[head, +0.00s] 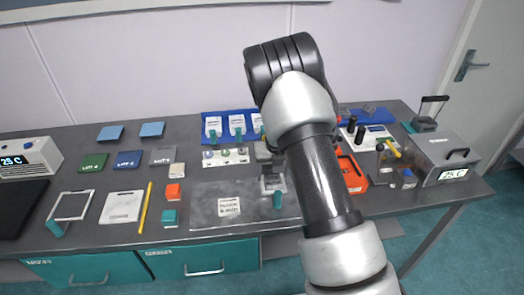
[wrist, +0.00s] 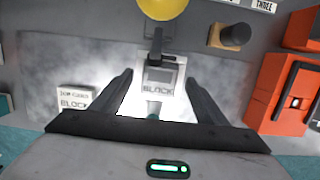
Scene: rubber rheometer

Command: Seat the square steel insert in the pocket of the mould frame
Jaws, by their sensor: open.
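My gripper (wrist: 159,78) is open, with its two dark fingers on either side of a small pale plate (wrist: 172,62). The plate has a darker grey square in its middle, a dark stem at its far side and lettering that seems to read BLOCK. A teal tab (wrist: 153,108) shows at its near side. I cannot tell which part is the steel insert and which the mould frame, or whether the fingers touch anything. In the head view the pale piece (head: 272,184) lies on the grey mat, partly hidden by my arm.
The grey mat (head: 205,212) also holds a printed card (head: 229,206). Orange boxes (wrist: 280,90) stand to the right in the wrist view, with a dark knob (wrist: 233,36) nearby. At left lie a pale open frame (head: 89,206), a grey plate (head: 122,206) and a yellow pencil (head: 145,207).

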